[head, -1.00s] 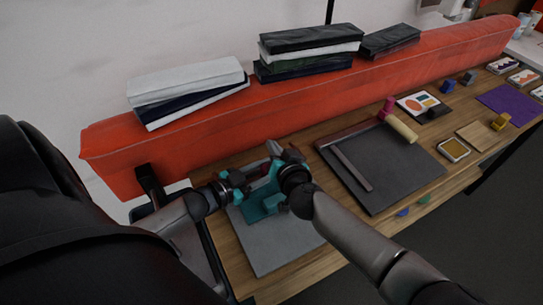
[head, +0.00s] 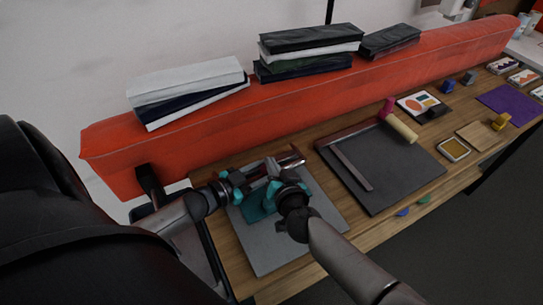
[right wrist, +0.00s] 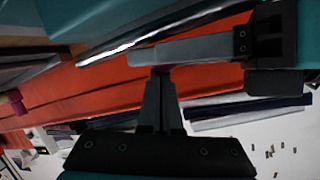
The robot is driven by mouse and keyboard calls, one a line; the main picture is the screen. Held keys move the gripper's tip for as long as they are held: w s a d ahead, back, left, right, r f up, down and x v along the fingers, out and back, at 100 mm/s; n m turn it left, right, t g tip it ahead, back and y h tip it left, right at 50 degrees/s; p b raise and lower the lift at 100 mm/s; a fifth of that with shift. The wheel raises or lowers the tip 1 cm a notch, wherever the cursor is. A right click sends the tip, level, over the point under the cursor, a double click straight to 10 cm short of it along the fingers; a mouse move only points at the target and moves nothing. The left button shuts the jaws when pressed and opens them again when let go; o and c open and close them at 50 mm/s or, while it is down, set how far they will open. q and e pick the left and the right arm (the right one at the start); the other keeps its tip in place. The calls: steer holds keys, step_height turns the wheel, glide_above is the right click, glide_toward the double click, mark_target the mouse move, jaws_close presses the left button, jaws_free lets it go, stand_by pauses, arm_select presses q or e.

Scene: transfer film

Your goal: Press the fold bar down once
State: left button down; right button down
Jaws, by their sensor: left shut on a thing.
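The teal fold device (head: 262,206) stands on a grey mat (head: 275,254) at the left of the bench. A silver and dark bar (head: 292,160), seemingly the fold bar, shows behind my grippers at its top. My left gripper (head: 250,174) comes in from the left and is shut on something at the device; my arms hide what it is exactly. My right gripper (head: 273,168) is low over the device, close beside the bar; contact is unclear. In the right wrist view its fingers (right wrist: 160,72) look closed together, with a left gripper finger (right wrist: 190,48) crossing just past their tips.
Right of the device lies a dark board (head: 405,165) with a cream roller (head: 403,129). Stamp pads and small blocks are farther right.

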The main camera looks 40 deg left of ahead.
arm_select(q)
steer(key=shift+w+r, duration=0.1)
arm_select(e)
steer(key=shift+s+d+f, duration=0.2)
steer(key=shift+s+f, duration=0.1)
steer(key=shift+f, duration=0.2)
arm_select(q)
steer(key=c, duration=0.8)
jaws_free()
steer(key=o, duration=0.3)
steer(key=shift+o, duration=0.2)
arm_select(e)
steer(key=shift+r, duration=0.15)
arm_select(q)
steer(key=shift+s, duration=0.2)
